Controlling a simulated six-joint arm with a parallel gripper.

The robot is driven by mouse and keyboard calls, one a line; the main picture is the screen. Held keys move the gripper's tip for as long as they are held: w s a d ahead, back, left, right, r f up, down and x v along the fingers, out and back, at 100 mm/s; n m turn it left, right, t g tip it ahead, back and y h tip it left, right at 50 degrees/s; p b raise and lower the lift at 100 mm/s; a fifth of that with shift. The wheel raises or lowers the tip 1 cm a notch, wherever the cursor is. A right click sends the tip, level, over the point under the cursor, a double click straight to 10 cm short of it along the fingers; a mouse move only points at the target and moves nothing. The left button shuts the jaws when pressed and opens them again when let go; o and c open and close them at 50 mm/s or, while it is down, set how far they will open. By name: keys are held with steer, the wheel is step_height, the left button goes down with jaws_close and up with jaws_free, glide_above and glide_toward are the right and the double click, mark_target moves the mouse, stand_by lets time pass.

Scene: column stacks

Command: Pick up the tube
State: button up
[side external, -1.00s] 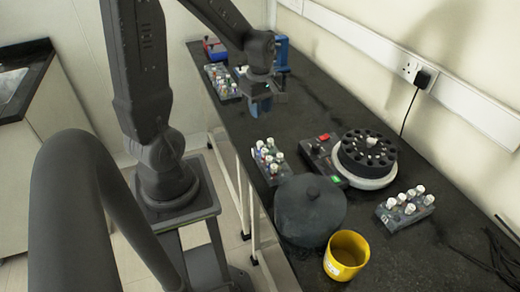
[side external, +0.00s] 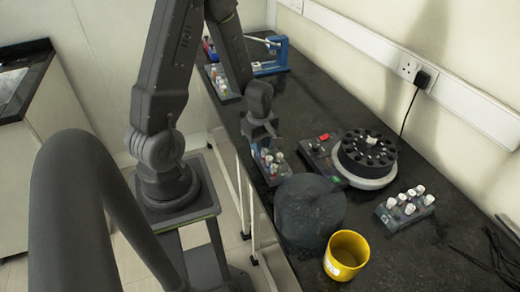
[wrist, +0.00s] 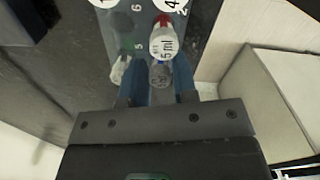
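A grey rack (side external: 283,172) of several capped tubes stands near the bench's front edge in the side view, partly hidden by my gripper (side external: 260,135). In the wrist view the rack (wrist: 125,28) carries numbered positions. My gripper's blue fingers (wrist: 159,68) are spread apart there. A tube with a greyish cap (wrist: 160,76) shows between them. A white-capped tube marked "5 ml" (wrist: 163,44) stands just beyond it, near the fingertips. Whether either finger touches a tube cannot be told.
A dark lid (side external: 310,212) and a yellow cup (side external: 346,255) stand nearer the camera. A further rack (side external: 222,82) and a blue stand (side external: 272,55) are at the far end.

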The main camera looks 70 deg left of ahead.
steer(key=shift+f, duration=0.15)
jaws_close()
